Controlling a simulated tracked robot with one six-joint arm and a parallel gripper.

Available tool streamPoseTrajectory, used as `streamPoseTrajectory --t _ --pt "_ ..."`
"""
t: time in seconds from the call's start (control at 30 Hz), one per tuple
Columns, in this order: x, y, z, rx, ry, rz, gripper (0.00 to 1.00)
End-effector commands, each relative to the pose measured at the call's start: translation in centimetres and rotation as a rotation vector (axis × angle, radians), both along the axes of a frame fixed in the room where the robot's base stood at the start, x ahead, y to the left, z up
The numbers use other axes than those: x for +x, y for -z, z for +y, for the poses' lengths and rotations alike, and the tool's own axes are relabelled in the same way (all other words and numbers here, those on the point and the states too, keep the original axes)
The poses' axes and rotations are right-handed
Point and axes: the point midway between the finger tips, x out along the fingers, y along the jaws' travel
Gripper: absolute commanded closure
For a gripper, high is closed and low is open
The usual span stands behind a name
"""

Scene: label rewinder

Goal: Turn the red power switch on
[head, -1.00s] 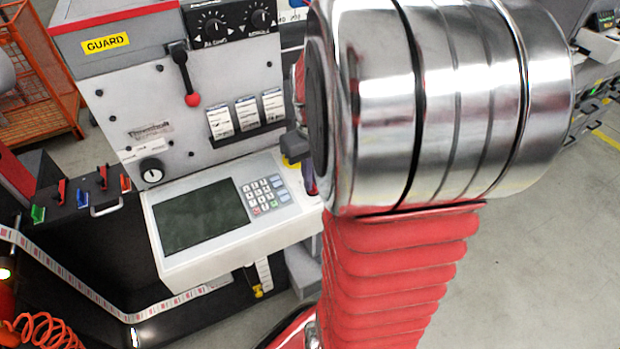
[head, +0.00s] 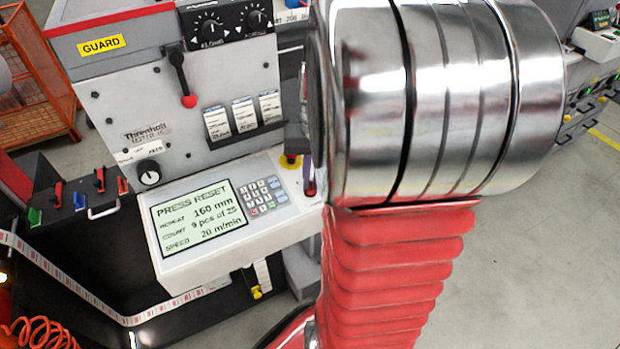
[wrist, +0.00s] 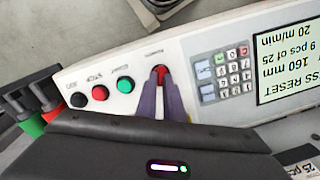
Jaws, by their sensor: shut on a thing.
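The red power switch (wrist: 161,71) sits on the white control panel (wrist: 215,110) in the wrist view, beside the keypad. The purple fingertips of my gripper (wrist: 160,82) are closed around it. The switch's exact tilt is hard to make out between them. In the head view the display (head: 205,220) is lit and reads PRESS RESET, 160 mm, 9 pcs of 25, 20 m/min.
Green (wrist: 125,85), red (wrist: 100,92) and black (wrist: 78,100) buttons lie in a row beside the switch. The keypad (head: 262,194) is on the other side. A red-knobbed lever (head: 188,100) stands above the panel. Floor at the right is open.

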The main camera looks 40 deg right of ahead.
Motion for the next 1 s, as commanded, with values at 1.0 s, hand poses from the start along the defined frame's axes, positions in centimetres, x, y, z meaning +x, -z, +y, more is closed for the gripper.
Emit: streamPoseTrajectory --t 1.0 --pt "-0.1 -0.6 0.0 0.002 -0.001 0.002 0.73"
